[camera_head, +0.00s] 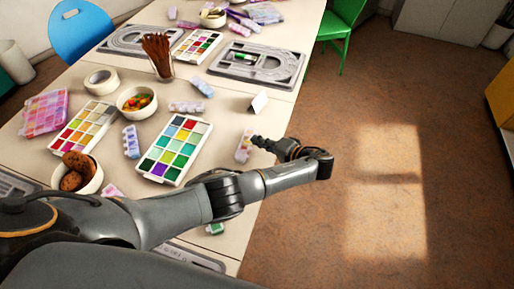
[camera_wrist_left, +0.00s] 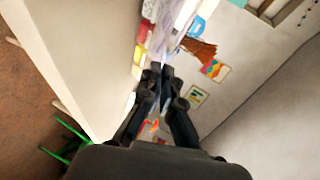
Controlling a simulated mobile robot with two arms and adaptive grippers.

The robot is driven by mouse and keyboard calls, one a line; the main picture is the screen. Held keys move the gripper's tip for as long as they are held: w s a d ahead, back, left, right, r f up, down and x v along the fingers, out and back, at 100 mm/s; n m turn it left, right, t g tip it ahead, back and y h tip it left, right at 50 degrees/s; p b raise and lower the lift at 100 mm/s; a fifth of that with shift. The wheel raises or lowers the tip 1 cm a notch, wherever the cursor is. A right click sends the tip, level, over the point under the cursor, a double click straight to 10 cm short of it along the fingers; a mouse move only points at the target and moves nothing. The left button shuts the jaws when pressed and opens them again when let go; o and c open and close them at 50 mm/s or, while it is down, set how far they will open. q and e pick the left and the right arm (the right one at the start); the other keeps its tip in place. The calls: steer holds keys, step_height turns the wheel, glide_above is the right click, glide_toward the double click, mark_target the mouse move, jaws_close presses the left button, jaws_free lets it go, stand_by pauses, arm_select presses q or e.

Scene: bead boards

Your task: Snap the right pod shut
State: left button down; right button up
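Several small pastel pods with lids lie on the white table (camera_head: 226,110). The rightmost near one, a pink and lilac pod (camera_head: 243,147), lies at the table's right edge. A pale blue and lilac pod (camera_head: 131,142) lies further left, beside the bead palette. I cannot tell whether their lids are open. My left gripper (camera_head: 257,140) is just right of the pink pod, by the table edge; whether it touches is unclear. In the left wrist view its fingertips (camera_wrist_left: 162,72) are close together, with nothing clearly between them. My right gripper is not in view.
A colour palette (camera_head: 173,150), a bowl of beads (camera_head: 137,102), a bowl of brown balls (camera_head: 77,174), a brush cup (camera_head: 160,56) and a grey bead board (camera_head: 258,64) crowd the table. A small white card (camera_head: 258,102) stands nearby. The floor at right is clear.

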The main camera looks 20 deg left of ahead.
arm_select(q)
steer(key=y+b, duration=0.1)
steer(key=f+b, duration=0.1)
steer(key=shift+d+f+y+b, duration=0.15)
steer(key=shift+f+y+b, duration=0.1)
steer(key=shift+y+b, duration=0.15)
steer(key=shift+m+t+y+b, duration=0.3)
steer(key=shift+m+b, duration=0.1)
steer(key=shift+b, duration=0.15)
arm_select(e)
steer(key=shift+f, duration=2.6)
arm_select(q)
steer(key=c, duration=1.6)
jaws_free()
steer(key=shift+o, duration=0.2)
steer(key=shift+r, duration=0.1)
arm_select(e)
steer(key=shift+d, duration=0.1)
arm_select(q)
step_height(320, 180, up, 10)
